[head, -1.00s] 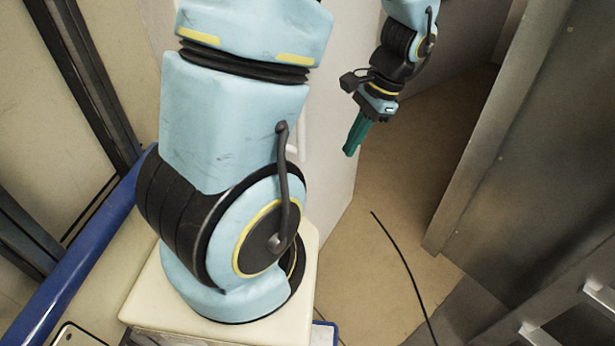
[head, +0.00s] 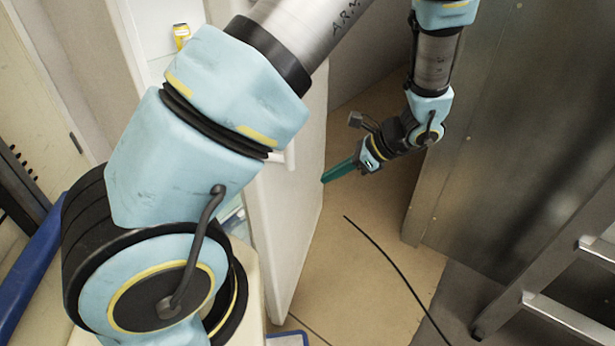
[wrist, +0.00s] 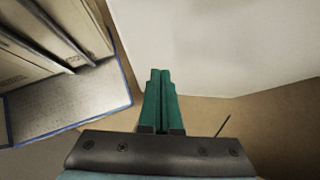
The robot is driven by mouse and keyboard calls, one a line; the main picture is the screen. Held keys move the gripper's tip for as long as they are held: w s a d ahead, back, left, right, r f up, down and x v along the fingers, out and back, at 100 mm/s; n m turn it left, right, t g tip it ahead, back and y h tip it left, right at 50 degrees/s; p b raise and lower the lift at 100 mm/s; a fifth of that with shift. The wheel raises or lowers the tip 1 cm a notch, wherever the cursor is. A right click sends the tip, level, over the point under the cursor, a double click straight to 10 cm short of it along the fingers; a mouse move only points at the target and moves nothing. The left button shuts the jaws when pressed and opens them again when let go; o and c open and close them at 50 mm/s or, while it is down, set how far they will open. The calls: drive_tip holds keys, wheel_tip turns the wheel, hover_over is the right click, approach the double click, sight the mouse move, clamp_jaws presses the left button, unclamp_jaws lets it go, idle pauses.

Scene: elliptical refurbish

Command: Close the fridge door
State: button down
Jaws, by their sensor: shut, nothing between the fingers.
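The fridge door (head: 298,215) is a white upright panel that stands open in the middle of the head view. Part of it is hidden behind my upper arm. A white fridge interior (head: 165,22) with a small yellow item in it shows at the top left. My gripper (head: 325,180) has green fingers, shut and empty, pointing left at the door's right side. In the wrist view the fingertips (wrist: 160,74) lie over the lower left part of a broad white surface, which looks like the door (wrist: 230,45). I cannot tell whether they touch it.
A tall metal cabinet (head: 490,130) stands on the right, with a metal ladder-like frame (head: 545,300) at the lower right. A thin black cable (head: 390,262) lies on the tan floor (head: 345,290). The floor between door and cabinet is otherwise open.

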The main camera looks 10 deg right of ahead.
sight(280, 192)
drive_tip(key=shift+w+a+f+p, duration=0.35)
drive_tip(key=shift+w+a+f, duration=0.5)
drive_tip(key=shift+a, duration=0.7)
drive_tip(key=shift+w+a+f+p, duration=0.35)
drive_tip(key=shift+w+a+f, duration=0.15)
drive_tip(key=shift+a+f, duration=0.9)
drive_tip(key=shift+w+a+f+p, duration=0.35)
drive_tip(key=shift+w+a+f, duration=0.4)
drive_tip(key=shift+a, duration=1)
